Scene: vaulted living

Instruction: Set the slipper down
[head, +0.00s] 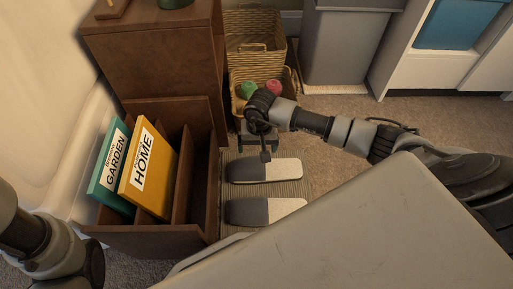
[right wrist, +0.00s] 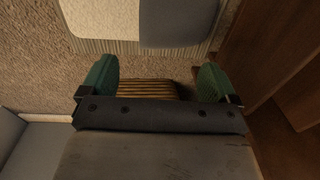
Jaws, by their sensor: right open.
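Two grey-and-white slippers lie on a striped mat (head: 303,188). The far slipper (head: 265,170) and the near slipper (head: 262,211) lie side by side, apart, grey ends to the left. My right gripper (head: 258,148) is open and empty, just behind the far slipper and apart from it. In the right wrist view its two green-padded fingertips (right wrist: 157,80) are spread wide, with no slipper between them. One slipper (right wrist: 178,22) shows at the top of that view, cut off by the frame. My left arm shows at the lower left, but its gripper is out of view.
A wooden organiser (head: 206,190) with a teal book (head: 108,165) and a yellow book (head: 148,170) stands left of the mat. Behind are wicker baskets (head: 255,65), with yarn balls in one, and a grey bin (head: 345,45).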

